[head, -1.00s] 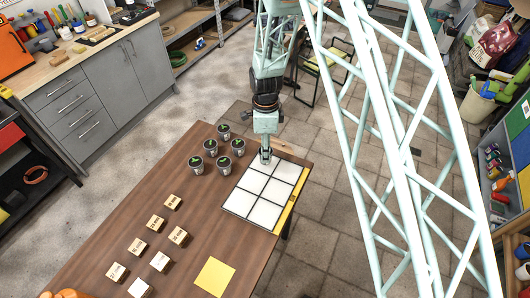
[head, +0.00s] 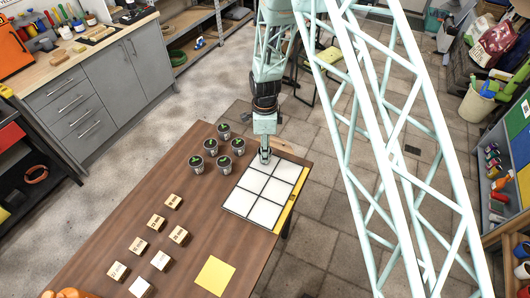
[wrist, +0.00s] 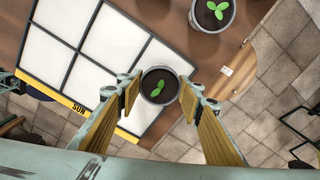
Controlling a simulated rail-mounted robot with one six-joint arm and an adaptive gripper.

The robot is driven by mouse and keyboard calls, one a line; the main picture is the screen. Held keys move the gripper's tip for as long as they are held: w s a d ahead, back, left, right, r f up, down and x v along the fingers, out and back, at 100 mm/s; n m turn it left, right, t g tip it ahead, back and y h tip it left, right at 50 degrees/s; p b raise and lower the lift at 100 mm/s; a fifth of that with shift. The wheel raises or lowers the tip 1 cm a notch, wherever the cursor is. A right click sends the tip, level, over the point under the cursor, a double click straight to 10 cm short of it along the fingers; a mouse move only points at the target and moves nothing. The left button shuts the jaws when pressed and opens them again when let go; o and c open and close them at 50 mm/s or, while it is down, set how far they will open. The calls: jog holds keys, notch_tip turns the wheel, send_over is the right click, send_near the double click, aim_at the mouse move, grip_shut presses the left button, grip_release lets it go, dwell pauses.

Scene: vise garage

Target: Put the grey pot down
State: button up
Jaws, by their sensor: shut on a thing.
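My gripper (wrist: 160,92) is shut on the grey pot (wrist: 159,86), which has dark soil and a green two-leaf seedling. The pot is upright between the two fingers in the wrist view. In the head view my gripper (head: 265,157) is at the far left corner of the tray with white cells (head: 268,186), and the held pot is mostly hidden. In the wrist view the pot overlaps the corner cell of the tray (wrist: 112,50). I cannot tell whether its base touches the cell. The tray's visible cells are empty.
Several similar pots (head: 210,146) stand on the brown table (head: 205,215) left of the tray; one pot (wrist: 212,14) shows near my gripper in the wrist view. Labelled wooden blocks (head: 156,222) and a yellow square (head: 214,276) lie nearer. The tray has a yellow edge strip (head: 289,207).

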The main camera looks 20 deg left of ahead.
jog(key=shift+f, duration=0.55)
jog(key=shift+f, duration=0.15)
jog(key=o, duration=0.9)
jog(key=shift+r+b, duration=0.45)
jog(key=shift+r, duration=5.7)
jog(key=shift+r, duration=0.1)
